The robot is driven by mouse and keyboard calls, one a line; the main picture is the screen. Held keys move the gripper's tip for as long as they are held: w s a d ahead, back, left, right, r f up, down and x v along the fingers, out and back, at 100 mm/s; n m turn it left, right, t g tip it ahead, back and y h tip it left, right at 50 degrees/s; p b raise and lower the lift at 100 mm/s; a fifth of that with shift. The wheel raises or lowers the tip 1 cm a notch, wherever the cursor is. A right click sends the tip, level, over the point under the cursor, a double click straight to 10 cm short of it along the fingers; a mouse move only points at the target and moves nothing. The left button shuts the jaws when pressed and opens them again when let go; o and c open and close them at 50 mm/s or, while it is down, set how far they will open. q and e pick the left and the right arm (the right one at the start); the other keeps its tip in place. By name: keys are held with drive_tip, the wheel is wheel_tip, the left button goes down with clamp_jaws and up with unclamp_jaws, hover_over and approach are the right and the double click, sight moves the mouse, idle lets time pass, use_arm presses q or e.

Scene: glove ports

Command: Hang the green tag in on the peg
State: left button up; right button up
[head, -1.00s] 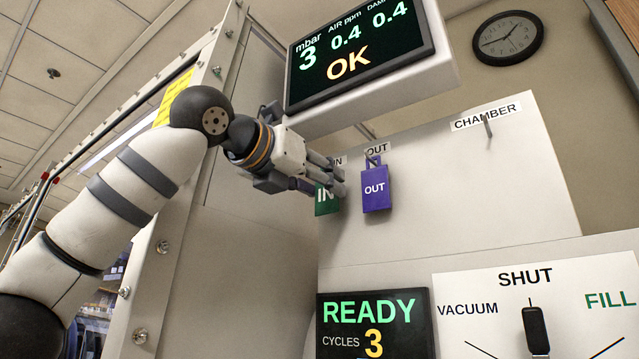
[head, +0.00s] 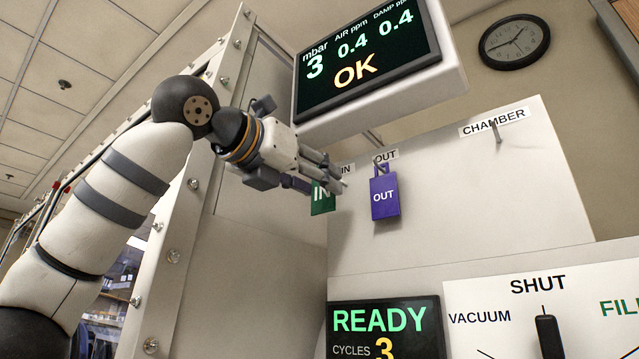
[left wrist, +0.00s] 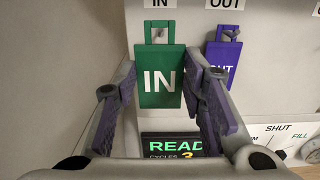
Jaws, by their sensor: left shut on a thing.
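The green tag (head: 322,198), marked IN, is held upright by my left gripper (head: 338,178) in front of the white panel, below the small IN label (head: 347,168). In the left wrist view, the fingers of my left gripper (left wrist: 163,88) close on both side edges of the green tag (left wrist: 160,92). Its square loop is at the top, and something small, perhaps the peg, shows through the opening (left wrist: 158,33). I cannot tell whether the peg passes through the loop. My right gripper is not in view.
The purple OUT tag (head: 384,196) hangs close to the right of my left gripper, also in the left wrist view (left wrist: 222,62). A bare peg (head: 497,132) is under the CHAMBER label. A display (head: 365,60) overhangs above my gripper. The panel's right side is clear.

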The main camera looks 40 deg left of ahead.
use_arm(q)
drive_tip(key=shift+s+d+r, duration=0.1)
drive_tip(key=shift+s+d, duration=0.05)
drive_tip(key=shift+s, duration=1.15)
drive_tip(key=shift+s+d, duration=0.15)
drive_tip(key=shift+s, duration=1.15)
